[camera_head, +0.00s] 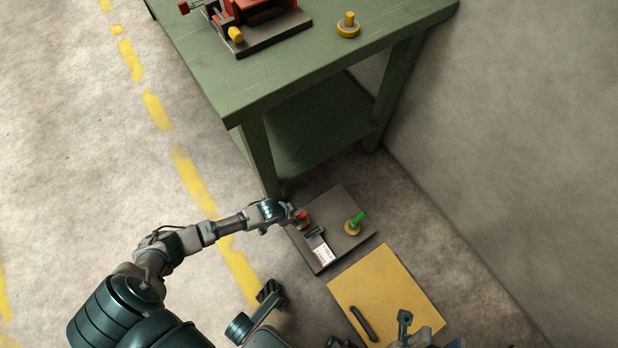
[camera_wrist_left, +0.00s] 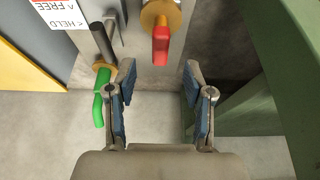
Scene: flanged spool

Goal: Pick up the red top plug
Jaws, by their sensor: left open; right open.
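The red plug (camera_head: 303,217) stands on a grey plate (camera_head: 328,258) low beside the green bench. In the left wrist view its red handle (camera_wrist_left: 161,46) rises from a brass flange (camera_wrist_left: 158,16). My left gripper (camera_head: 287,213) is just left of the red plug in the head view. In the wrist view its two blue-padded fingers (camera_wrist_left: 158,88) are apart with nothing between them, and the red handle is beyond the fingertips. My right gripper (camera_head: 405,325) shows only partly at the bottom, over the yellow panel.
A green-handled plug (camera_head: 356,221) and a black lever (camera_wrist_left: 103,42) share the grey plate, with a white label (camera_head: 325,254). A yellow panel (camera_head: 372,283) lies alongside. The green bench (camera_head: 295,70) holds a red device (camera_head: 262,14) and a yellow plug (camera_head: 348,27). A wall stands right.

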